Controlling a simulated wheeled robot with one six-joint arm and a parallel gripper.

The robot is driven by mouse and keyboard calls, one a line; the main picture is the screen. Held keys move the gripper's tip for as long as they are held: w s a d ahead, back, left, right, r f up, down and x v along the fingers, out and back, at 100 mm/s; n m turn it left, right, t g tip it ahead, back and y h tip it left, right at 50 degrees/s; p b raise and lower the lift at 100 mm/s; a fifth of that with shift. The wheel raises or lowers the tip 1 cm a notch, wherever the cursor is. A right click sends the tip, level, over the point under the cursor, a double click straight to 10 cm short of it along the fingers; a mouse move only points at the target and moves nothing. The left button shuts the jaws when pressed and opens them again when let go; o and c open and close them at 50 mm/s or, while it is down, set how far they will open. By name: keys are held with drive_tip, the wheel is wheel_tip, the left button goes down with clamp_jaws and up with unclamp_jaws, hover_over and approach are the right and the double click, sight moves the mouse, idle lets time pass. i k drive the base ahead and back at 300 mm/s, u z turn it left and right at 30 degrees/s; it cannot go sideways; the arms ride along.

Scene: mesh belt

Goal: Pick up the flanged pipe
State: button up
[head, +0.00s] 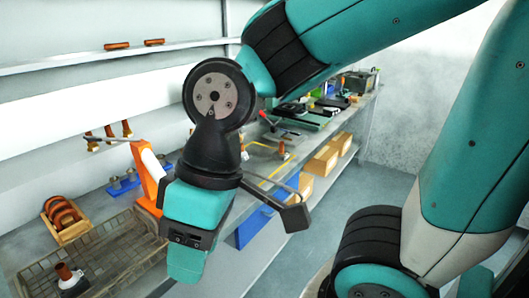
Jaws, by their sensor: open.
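A short brown pipe piece with a pale grey flange-like base (68,276) stands in the grey mesh belt or tray (125,256) at the lower left of the head view. It looks like the flanged pipe, but it is small and cut close to the lower edge. My gripper (240,236) hangs in the middle of the view, to the right of the pipe and well apart from it. Nothing shows between the jaws.
A wooden box (72,236) of brown rings stands behind the mesh. An orange and white upright device (150,178) stands close left of my wrist. Grey floor at right is clear.

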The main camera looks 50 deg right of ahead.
sight(280, 154)
drive_tip(key=z, duration=0.15)
drive_tip(key=i, duration=0.65)
drive_tip(key=z, duration=0.9)
drive_tip(key=i, duration=0.45)
drive_tip(key=z, duration=0.5)
